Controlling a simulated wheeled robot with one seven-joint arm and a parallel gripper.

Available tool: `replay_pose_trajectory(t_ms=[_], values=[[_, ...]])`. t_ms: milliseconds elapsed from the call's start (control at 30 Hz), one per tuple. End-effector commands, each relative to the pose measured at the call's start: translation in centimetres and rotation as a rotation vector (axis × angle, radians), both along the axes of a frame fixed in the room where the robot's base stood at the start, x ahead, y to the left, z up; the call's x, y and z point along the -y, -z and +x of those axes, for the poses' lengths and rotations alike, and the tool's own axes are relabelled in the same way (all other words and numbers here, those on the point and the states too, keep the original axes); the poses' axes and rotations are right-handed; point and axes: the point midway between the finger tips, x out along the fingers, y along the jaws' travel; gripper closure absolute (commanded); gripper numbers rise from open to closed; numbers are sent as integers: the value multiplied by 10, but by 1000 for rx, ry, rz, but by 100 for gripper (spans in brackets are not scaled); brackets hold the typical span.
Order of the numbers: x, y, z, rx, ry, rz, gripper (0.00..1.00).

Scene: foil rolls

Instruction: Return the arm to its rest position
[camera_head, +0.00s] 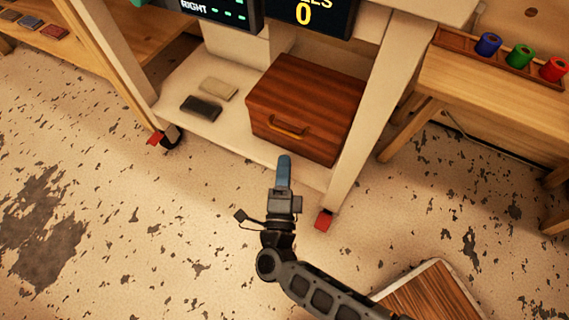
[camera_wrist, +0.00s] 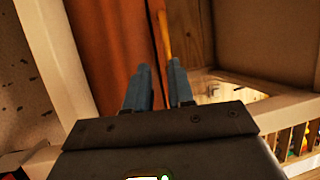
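My gripper (camera_head: 285,160) is at the front of the white cart's lower shelf, in front of the brown wooden box, with blue-grey fingers pointing away from me. The wrist view shows the two fingers (camera_wrist: 159,85) apart with a narrow gap and nothing seen between them. Red-brown wood and a yellowish handle show beyond the fingertips in that view. My arm reaches up from the bottom of the head view and is bent at the wrist.
The wooden box (camera_head: 306,106) with a brass-like handle sits on the cart shelf (camera_head: 178,82), beside a dark pad (camera_head: 201,107) and a beige pad (camera_head: 218,89). Blue (camera_head: 488,44), green (camera_head: 520,56) and red (camera_head: 553,69) rolls stand on the right bench. Floor is open at left.

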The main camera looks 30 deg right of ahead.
Motion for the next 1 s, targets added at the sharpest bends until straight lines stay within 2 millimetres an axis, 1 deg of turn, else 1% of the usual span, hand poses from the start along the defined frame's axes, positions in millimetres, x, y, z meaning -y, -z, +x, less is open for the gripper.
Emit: replay_pose_trajectory(t_ms=[333, 367, 467, 567, 667, 700, 867, 1000], values=[[0, -1, -1, -1, -2, -1, 77], [0, -1, -3, -3, -4, -4, 77], [-3, -3, -17, -20, -25, -23, 77], [-7, -9, -43, -52, -65, -70, 77], [-8, -22, -74, -95, -114, -149, 77], [-8, -28, -87, -113, -133, -186, 77], [-2, -56, -137, -198, -204, -358, 77], [7, -84, -178, -288, -264, -536, 77]])
